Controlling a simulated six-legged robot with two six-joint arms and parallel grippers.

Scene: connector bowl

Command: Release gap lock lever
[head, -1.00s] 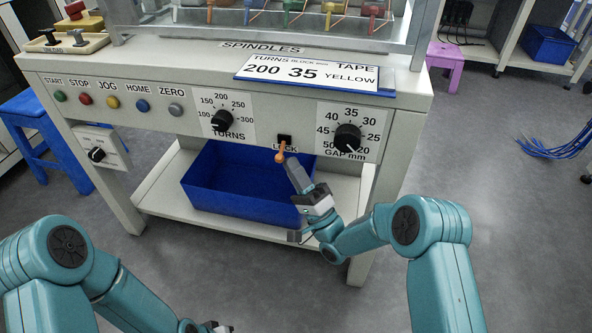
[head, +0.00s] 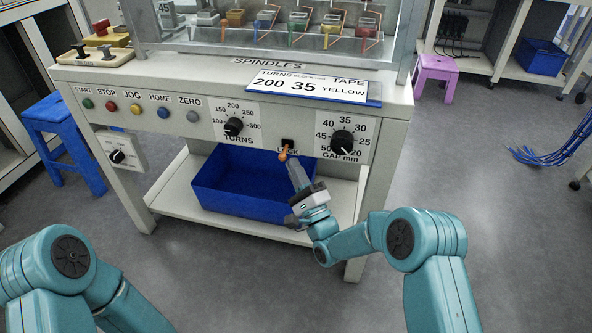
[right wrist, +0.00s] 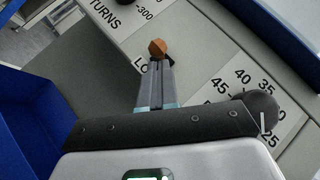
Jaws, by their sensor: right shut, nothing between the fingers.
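The gap lock lever (head: 283,154) has an orange knob and hangs below a small black slot (head: 288,143) above the word LOCK on the bench front. My right gripper (head: 292,165) is shut and empty, its tips right at the knob from below. In the right wrist view the closed fingers (right wrist: 156,68) point at the faceted orange knob (right wrist: 157,47); they look close to or touching it, but I cannot tell which. The black GAP mm knob (head: 343,142) is right of the lever, its white mark toward the lower right. My left gripper is out of view.
A blue bin (head: 240,184) stands on the shelf below the lever, just left of my right gripper. The TURNS knob (head: 233,126) and coloured buttons lie further left. A sign (head: 310,86) reading 200, 35, YELLOW rests on the bench top.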

